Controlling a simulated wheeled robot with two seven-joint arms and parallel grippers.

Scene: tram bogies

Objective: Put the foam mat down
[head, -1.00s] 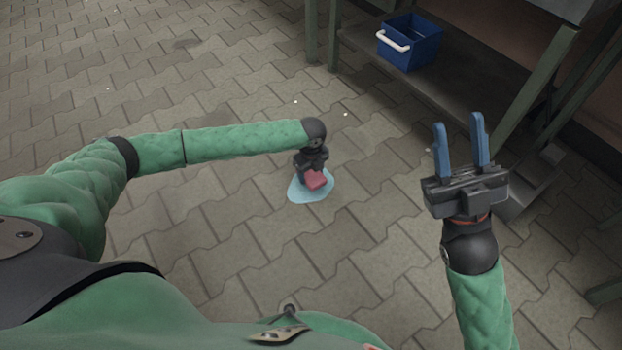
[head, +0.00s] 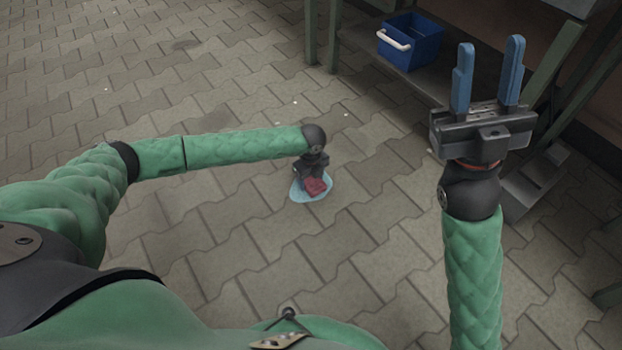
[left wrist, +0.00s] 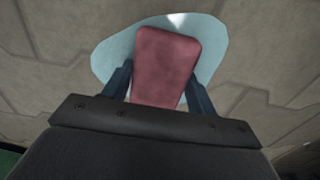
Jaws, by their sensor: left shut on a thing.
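The foam mat (head: 316,187) looks like a small dark-red slab with rounded corners. My left gripper (head: 308,184) points down and is shut on it. In the left wrist view the foam mat (left wrist: 165,65) sits between the two blue fingers of the left gripper (left wrist: 159,88). Its near end is hidden by the gripper body. The mat is over a pale blue patch (head: 300,194) on the paving. I cannot tell whether it touches the patch. My right gripper (head: 486,78) is open and empty at the right, fingers pointing up in the picture.
A blue crate (head: 425,50) with a white handle stands on the low shelf of a green-legged bench (head: 361,40) at the back right. A grey stepped object (head: 530,190) is beside the right gripper. The paved floor (head: 200,80) is clear to the left and around the patch.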

